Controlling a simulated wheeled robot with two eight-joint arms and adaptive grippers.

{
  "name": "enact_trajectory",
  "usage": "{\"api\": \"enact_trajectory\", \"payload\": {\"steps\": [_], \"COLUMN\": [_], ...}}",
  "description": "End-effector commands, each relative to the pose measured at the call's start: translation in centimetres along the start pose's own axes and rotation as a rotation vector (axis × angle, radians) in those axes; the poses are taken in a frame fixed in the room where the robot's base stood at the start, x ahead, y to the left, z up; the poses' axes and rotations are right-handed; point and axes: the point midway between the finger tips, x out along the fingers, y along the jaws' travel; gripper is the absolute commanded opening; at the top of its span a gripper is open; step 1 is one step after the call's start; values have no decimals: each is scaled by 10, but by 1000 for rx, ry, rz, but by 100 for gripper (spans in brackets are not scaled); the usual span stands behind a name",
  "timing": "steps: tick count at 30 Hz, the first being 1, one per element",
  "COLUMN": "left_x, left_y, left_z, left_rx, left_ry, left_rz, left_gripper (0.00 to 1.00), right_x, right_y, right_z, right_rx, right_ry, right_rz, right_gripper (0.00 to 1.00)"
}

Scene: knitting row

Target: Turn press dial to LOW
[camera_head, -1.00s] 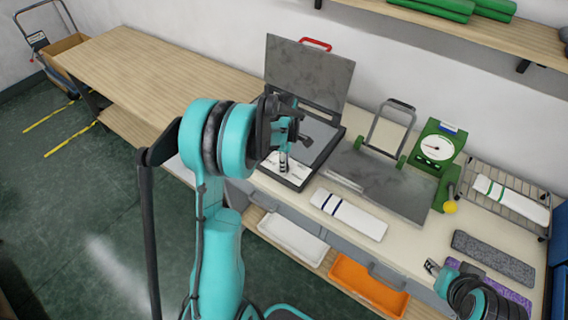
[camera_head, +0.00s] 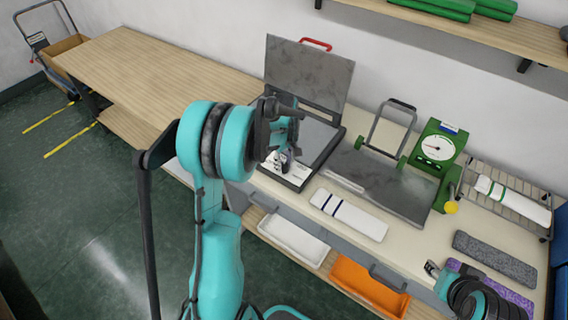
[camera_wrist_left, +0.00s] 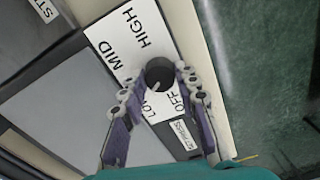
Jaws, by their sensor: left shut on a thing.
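The press dial (camera_wrist_left: 158,72) is a dark round knob on a white label plate (camera_wrist_left: 128,42) marked HIGH, MID, LOW and OFF. My left gripper (camera_wrist_left: 157,88) has its two fingers on either side of the dial and is shut on it. A light pointer line on the dial points to the lower left, towards LOW. The word LOW is partly covered by the dial and a finger. In the head view my left gripper (camera_head: 286,159) is over the front of the open heat press (camera_head: 308,72). My right gripper (camera_head: 432,268) hangs at the lower right, too small to judge its jaws.
A grey plate with a handle (camera_head: 385,182) lies right of the press, before a green dial gauge (camera_head: 437,148). A white striped strip (camera_head: 349,214) lies at the table's front. A wire rack (camera_head: 510,200) stands at right. The table's left part (camera_head: 130,70) is clear.

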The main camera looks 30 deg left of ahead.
Motion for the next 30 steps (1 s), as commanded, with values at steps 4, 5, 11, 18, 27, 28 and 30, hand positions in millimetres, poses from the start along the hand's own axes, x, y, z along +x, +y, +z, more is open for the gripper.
{"api": "enact_trajectory", "payload": {"steps": [4,5,11,18,27,28,30], "left_x": [0,0,0,0,0,-1,-6], "left_y": [0,0,0,0,0,0,0], "left_z": [0,0,0,0,0,0,0], "left_rx": [19,21,23,22,22,22,22], "left_ry": [0,0,0,0,0,0,0], "left_rz": [0,0,0,0,0,0,0], "left_gripper": [2,2,2,49,52,52,52], "right_x": [0,0,0,0,0,0,0], "right_y": [0,0,0,0,0,0,0], "right_z": [0,0,0,0,0,0,0], "right_rx": [0,0,0,0,0,0,0], "right_ry": [0,0,0,0,0,0,0], "right_rz": [0,0,0,0,0,0,0], "right_gripper": [40,40,40,40,40,40,40]}}
